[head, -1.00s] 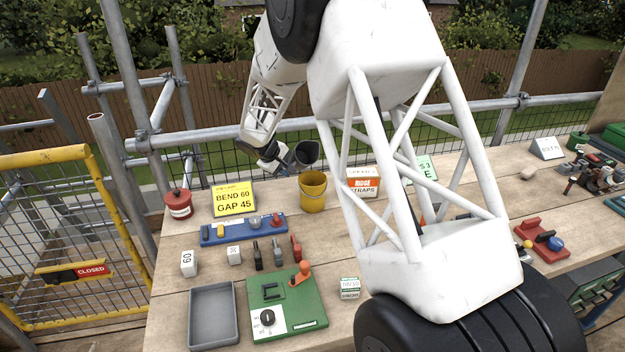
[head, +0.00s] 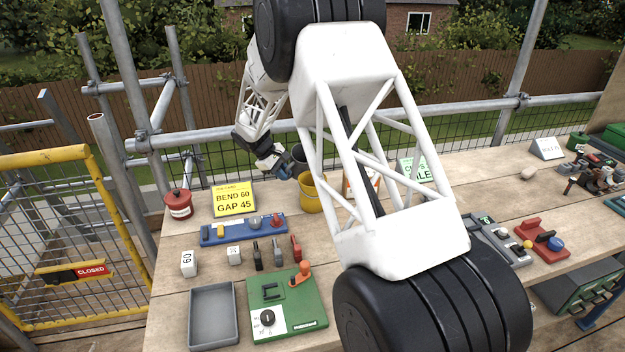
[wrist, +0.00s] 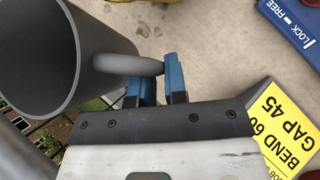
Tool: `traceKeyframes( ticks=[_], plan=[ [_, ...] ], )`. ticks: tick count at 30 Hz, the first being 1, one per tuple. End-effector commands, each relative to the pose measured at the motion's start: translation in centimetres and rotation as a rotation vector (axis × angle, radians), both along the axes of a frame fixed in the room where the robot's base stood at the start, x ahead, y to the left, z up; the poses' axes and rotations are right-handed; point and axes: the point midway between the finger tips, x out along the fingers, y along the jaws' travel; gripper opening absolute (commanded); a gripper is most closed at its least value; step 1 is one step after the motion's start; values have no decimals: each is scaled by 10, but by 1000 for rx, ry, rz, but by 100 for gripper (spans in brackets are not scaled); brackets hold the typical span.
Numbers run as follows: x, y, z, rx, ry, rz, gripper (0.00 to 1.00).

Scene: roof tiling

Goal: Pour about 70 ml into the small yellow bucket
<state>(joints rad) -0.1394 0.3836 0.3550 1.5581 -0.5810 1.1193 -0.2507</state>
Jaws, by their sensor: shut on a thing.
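The small yellow bucket (head: 309,196) stands on the bench, partly behind my arm in the head view. Only a sliver of yellow shows at the top edge of the wrist view. My gripper (head: 286,166), with blue fingertips, is behind and above the bucket, slightly left of it. It is shut on the handle of a dark grey jug (wrist: 45,50), also seen in the wrist view (wrist: 158,82). In the head view the jug (head: 302,157) is partly hidden by my arm. No liquid or stream is visible; the jug's contents cannot be told.
A yellow sign (head: 233,199) reading "BEND 60 GAP 45" and a red tin (head: 178,204) stand left of the bucket. A grey tray (head: 213,314) and a green board (head: 287,309) are nearer. Scaffold rails run behind the bench.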

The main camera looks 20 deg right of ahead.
Motion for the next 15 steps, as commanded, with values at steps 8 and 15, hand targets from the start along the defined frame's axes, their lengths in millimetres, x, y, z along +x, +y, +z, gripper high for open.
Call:
traceKeyframes(
  ticks=[8, 15],
  plan=[
    [7, 1, -13, -11, 96, -2, 0],
    [12, 2, -15, -23, 196, -2, 0]
  ],
)
